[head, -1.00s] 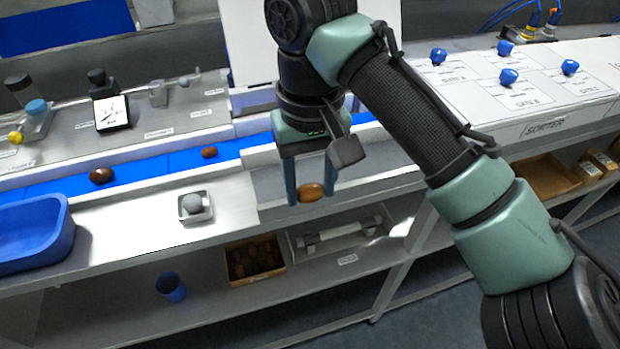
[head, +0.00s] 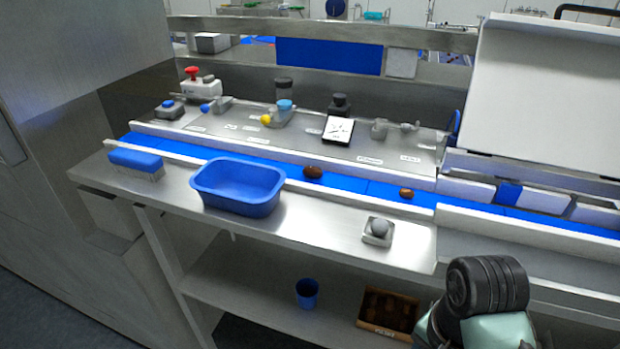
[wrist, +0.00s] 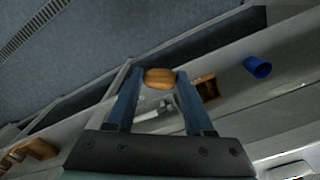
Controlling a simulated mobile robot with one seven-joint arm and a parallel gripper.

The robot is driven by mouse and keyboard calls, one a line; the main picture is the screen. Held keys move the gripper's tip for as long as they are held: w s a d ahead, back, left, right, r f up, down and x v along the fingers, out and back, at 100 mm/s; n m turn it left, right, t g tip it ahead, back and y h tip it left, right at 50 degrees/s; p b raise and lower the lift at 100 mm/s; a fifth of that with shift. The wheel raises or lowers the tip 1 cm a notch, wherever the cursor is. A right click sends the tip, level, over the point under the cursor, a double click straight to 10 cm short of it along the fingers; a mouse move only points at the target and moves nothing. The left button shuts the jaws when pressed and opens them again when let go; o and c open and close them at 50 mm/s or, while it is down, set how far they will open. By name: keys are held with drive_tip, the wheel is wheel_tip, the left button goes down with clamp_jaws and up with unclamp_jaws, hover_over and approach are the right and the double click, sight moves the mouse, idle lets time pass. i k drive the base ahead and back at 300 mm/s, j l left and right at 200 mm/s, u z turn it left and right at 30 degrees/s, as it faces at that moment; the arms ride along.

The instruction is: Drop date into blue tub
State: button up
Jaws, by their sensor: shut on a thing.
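The blue tub (head: 238,205) stands on the metal bench left of centre in the head view, and its visible inside is empty. In the wrist view my gripper (wrist: 159,78) is shut on a golden-brown date (wrist: 159,79), held between the tips of its two fingers. The head view shows only part of my arm at the lower right; the gripper and the held date are outside it. The tub is not seen in the wrist view.
A blue cup (head: 307,293) stands on the lower shelf.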

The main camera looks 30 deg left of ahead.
sight(248, 196)
drive_tip(key=u, duration=1.3)
